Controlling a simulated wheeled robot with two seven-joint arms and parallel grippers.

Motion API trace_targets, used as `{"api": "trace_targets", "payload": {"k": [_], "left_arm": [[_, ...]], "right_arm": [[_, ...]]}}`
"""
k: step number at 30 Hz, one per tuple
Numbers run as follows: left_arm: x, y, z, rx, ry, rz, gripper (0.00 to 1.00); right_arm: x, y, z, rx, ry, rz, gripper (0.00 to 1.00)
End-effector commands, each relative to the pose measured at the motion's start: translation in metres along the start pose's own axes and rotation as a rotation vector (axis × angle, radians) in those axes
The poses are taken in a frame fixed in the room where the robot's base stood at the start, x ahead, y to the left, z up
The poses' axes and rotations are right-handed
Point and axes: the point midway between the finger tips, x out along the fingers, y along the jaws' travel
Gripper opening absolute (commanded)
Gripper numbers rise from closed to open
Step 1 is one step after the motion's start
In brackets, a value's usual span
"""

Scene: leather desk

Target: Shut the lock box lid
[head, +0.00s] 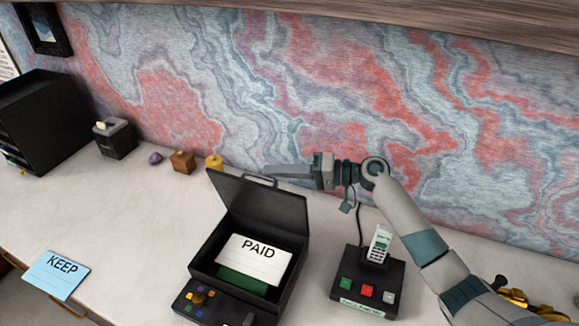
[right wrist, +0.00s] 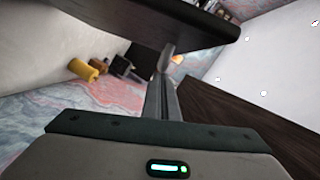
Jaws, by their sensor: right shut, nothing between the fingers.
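The black lock box (head: 203,277) stands on the desk with its lid (head: 262,208) raised and leaning back. A handle (head: 262,181) sits at the lid's top edge. A card marked PAID (head: 254,258) and a green piece lie inside. My right gripper (head: 268,170) is shut and empty, its fingers pointing left just above and behind the lid's top edge; I cannot tell whether they touch it. In the right wrist view, the shut fingers (right wrist: 166,60) reach toward a dark panel (right wrist: 140,18), which looks like the lid. My left gripper is not in view.
A black terminal (head: 367,285) with coloured buttons and a handset stands right of the box. A yellow cylinder (head: 214,162), a wooden cube (head: 182,162) and a purple item (head: 155,158) stand behind left. A blue KEEP card (head: 57,277) lies front left. The patterned wall is close behind.

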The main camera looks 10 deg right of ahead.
Motion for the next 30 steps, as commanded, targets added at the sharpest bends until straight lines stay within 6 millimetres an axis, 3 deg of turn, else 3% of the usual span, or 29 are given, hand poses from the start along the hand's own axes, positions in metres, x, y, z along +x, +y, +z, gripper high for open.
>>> {"api": "trace_targets", "payload": {"k": [9, 16, 30], "left_arm": [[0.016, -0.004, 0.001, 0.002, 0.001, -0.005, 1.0], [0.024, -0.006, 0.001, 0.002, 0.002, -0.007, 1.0], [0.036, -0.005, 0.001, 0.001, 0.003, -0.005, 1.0]], "right_arm": [[0.014, -0.022, 0.058, -0.296, -0.002, 0.072, 0.0], [0.025, -0.027, 0.101, -0.508, -0.003, 0.125, 0.0], [0.046, -0.007, 0.186, -0.936, -0.002, 0.232, 0.0]]}}
